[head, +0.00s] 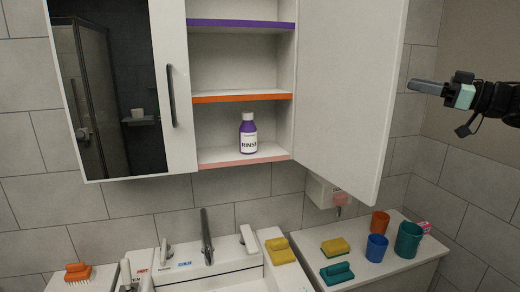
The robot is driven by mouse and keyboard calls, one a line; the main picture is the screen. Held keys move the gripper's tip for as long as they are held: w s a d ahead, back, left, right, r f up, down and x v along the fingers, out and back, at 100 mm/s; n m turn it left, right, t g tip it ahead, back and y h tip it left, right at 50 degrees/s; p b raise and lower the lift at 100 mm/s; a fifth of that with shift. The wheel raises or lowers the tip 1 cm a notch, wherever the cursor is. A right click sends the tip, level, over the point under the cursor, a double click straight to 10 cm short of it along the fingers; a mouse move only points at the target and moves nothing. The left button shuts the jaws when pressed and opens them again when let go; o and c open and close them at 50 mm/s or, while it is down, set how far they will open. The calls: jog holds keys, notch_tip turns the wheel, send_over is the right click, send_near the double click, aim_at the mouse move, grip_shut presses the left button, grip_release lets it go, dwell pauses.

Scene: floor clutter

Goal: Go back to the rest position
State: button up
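My gripper (426,87) is at the upper right, raised in front of the tiled wall and pointing left. It is to the right of the open cabinet door and apart from it. I see it from the side, so I cannot tell whether its fingers are open or shut. No object shows in it. A purple bottle (248,138) with a white cap, labelled RINSE, stands upright on the pink bottom shelf (215,157) of the wall cabinet, away from my gripper.
The cabinet's right door (345,95) stands wide open. Below are a sink with a grey faucet (207,235), a red brush (77,271), yellow (335,246) and teal (337,272) sponge-like items, an orange cup (380,222), a blue cup (376,247) and a teal cup (408,239).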

notch_tip(320, 180, down, 9)
jog(key=w+a+m+t+h, duration=0.1)
jog(key=w+m+t+h, duration=0.15)
jog(key=m+h, duration=0.8)
jog(key=s+a+f+m+g+h, duration=0.15)
jog(key=s+f+g, duration=0.25)
jog(key=s+f, duration=0.4)
jog(key=s+a+f+g+h, duration=0.2)
jog(key=s+f+g+h, duration=0.1)
jog(key=s+f, duration=0.5)
jog(key=s+a+f+g, duration=0.2)
jog(key=s+f+g, duration=0.1)
jog(key=s, duration=0.3)
jog(key=s+a+f+g, duration=0.2)
jog(key=s+g, duration=0.1)
jog(key=s, duration=0.4)
jog(key=s+a+f+n+g+b, duration=0.1)
jog(key=s+a+n, duration=0.3)
jog(key=a, duration=0.5)
jog(key=s+a+f+n+g+b, duration=0.1)
jog(key=s+a+n+b, duration=0.3)
jog(key=s+a, duration=0.4)
jog(key=shift+s+a+f+y, duration=0.15)
jog(key=shift+a+f+y, duration=0.25)
jog(key=shift+a+f, duration=0.2)
jog(key=shift+a, duration=0.1)
